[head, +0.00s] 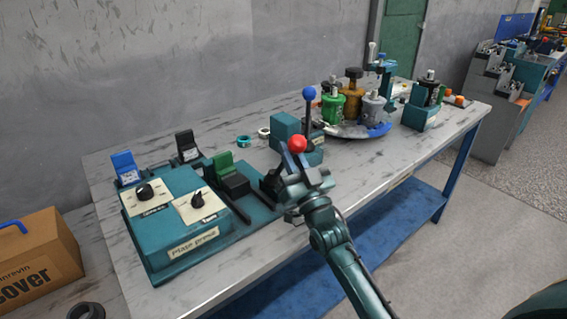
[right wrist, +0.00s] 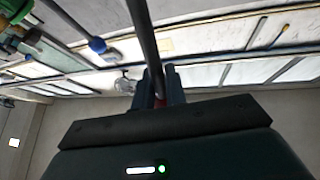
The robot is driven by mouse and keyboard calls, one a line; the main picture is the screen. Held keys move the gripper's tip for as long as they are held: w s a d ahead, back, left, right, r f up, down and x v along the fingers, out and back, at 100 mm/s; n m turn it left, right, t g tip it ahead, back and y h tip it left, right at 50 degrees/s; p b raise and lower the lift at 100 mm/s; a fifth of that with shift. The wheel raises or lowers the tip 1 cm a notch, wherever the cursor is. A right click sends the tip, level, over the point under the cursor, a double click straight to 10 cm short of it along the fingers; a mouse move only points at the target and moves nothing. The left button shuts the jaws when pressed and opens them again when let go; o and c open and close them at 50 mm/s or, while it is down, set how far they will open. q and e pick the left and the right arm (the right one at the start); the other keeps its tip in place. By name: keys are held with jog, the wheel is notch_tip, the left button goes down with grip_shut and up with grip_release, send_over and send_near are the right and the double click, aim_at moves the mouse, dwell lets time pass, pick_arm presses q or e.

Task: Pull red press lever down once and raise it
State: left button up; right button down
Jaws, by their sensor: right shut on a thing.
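In the right wrist view a dark rod (right wrist: 145,45) runs between the two blue fingers (right wrist: 160,85), with a bit of red there. The lever's exact tilt cannot be told. My left gripper is not in view.
A lever with a blue knob (head: 309,93) stands upright just behind. A round tray (head: 350,131) with several canisters is farther back. The table's front right is bare.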

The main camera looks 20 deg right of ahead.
aim_at(298, 136)
pick_arm(q)
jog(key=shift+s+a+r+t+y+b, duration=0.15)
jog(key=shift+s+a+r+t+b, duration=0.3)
jog(key=shift+b, duration=0.6)
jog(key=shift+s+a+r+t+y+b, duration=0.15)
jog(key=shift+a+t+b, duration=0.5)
jog(key=shift+b, duration=0.35)
pick_arm(e)
jog(key=shift+s+d+f+m+t+h, duration=0.2)
jog(key=shift+s+f+m+t, duration=0.1)
jog(key=shift+s+f+t, duration=0.2)
jog(key=shift+s+d+f+m+t+h, duration=0.15)
jog(key=shift+s+f+m+t, duration=0.2)
jog(key=shift+t, duration=0.25)
jog(key=c, duration=1.5)
grip_release()
jog(key=shift+s, duration=0.1)
jog(key=shift+c, duration=0.2)
jog(key=shift+r, duration=0.15)
notch_tip(298, 136, up, 10)
jog(key=shift+s+p, duration=0.1)
jog(key=shift+p, duration=0.8)
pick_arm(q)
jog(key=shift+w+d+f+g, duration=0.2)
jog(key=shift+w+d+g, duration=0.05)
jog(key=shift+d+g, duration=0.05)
pick_arm(e)
jog(key=shift+c, duration=0.2)
